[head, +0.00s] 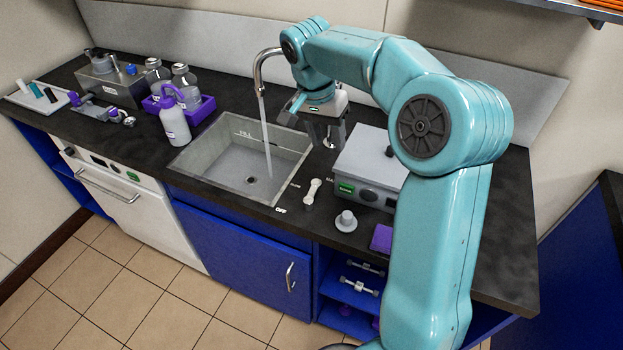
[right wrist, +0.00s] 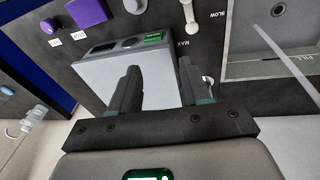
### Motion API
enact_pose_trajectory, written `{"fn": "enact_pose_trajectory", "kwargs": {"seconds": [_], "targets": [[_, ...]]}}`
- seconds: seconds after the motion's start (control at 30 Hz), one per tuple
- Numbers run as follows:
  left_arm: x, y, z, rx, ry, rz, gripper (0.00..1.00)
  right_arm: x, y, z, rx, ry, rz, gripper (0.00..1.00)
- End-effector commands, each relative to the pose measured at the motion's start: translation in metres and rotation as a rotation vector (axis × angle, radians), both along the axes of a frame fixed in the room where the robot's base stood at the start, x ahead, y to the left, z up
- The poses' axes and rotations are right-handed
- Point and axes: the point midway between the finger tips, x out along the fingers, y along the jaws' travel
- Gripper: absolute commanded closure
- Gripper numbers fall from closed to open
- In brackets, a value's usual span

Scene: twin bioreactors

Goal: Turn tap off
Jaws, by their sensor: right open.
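The tap's curved metal spout (head: 262,68) stands behind the sink (head: 205,140), and a stream of water (head: 266,130) runs from it into the basin. A small white lever (head: 313,190) sits on the counter right of the sink, near OFF, SLOW and MAX labels. It also shows at the top of the right wrist view (right wrist: 189,14). My right gripper (head: 326,143) is open and empty above the counter, behind the lever and apart from it. In the right wrist view its two fingers (right wrist: 158,85) are spread over a grey box. My left gripper is not in view.
The grey box device (head: 362,155) with a green display stands right of the lever. A grey knob-shaped piece (head: 346,221) and a purple block (head: 381,238) are near the front edge.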

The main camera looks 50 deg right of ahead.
Motion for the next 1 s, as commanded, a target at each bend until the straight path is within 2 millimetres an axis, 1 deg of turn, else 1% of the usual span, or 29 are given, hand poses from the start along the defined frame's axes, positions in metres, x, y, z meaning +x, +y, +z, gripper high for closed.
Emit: {"fn": "enact_pose_trajectory", "kwargs": {"seconds": [0.03,0.17,0.2,0.3,0.4,0.53,0.67,0.77,1.0], "targets": [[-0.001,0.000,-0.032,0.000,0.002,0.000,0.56,0.000,0.006,-0.017,-0.040,-0.008,0.005,0.53],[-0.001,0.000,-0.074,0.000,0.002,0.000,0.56,-0.001,0.020,-0.020,-0.140,-0.048,0.024,0.53],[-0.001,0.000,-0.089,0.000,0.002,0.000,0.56,-0.001,0.026,-0.022,-0.166,-0.069,0.040,0.53],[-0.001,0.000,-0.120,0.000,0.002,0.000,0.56,0.002,0.042,-0.026,-0.207,-0.127,0.095,0.53],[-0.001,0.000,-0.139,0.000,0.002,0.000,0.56,0.005,0.059,-0.027,-0.216,-0.181,0.144,0.53],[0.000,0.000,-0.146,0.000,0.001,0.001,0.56,0.009,0.070,-0.027,-0.214,-0.211,0.176,0.53],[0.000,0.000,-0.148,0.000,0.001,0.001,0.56,0.011,0.069,-0.034,-0.213,-0.213,0.181,0.53],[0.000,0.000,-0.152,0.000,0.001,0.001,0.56,0.012,0.063,-0.050,-0.212,-0.210,0.179,0.53],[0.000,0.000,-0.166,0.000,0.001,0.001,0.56,0.019,0.042,-0.104,-0.210,-0.207,0.179,0.53]]}}
